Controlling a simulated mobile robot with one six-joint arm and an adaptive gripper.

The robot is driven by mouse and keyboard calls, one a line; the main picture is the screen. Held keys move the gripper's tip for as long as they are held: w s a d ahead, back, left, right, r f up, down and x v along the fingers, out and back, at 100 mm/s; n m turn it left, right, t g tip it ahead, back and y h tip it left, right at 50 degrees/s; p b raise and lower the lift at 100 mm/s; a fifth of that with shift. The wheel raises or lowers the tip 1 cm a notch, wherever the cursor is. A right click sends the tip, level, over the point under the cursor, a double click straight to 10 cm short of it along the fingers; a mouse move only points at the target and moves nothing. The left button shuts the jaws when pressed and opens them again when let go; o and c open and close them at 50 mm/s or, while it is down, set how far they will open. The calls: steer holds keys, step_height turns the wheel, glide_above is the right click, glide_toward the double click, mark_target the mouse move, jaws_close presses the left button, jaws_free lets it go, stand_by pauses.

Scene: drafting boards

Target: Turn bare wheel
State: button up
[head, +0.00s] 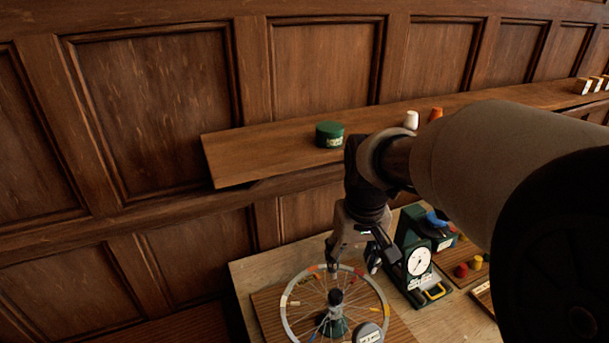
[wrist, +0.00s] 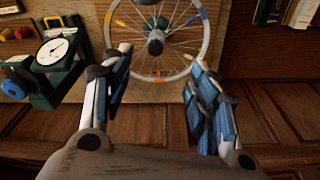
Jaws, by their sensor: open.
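A bare spoked wheel (head: 284,311) with a pale rim, coloured marks and a dark hub lies roughly flat on a stand over a wooden board at the front of the table. It also shows at the top of the wrist view (wrist: 191,60), with its near rim between my fingers. My gripper (head: 354,268) is at the wheel's far side in the head view. In the wrist view my gripper (wrist: 160,57) is open, one finger on each side of the near rim, with nothing visibly clamped. I cannot tell whether a finger touches the rim.
A green stand with a white dial (head: 418,261) is close right of the wheel. Red and yellow pieces (head: 461,270) lie beyond it. A round labelled piece (head: 367,333) is at the wheel's near edge. A shelf (head: 250,158) on the panelled wall holds a green tin (head: 329,134).

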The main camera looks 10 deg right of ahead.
steer(key=g+p, duration=0.1)
steer(key=p, duration=0.3)
glide_above(336, 293)
step_height(336, 293, down, 4)
steer(key=shift+g, duration=0.3)
step_height(336, 293, down, 19)
steer(key=shift+r+b, duration=0.2)
steer(key=shift+b, duration=0.15)
jaws_close()
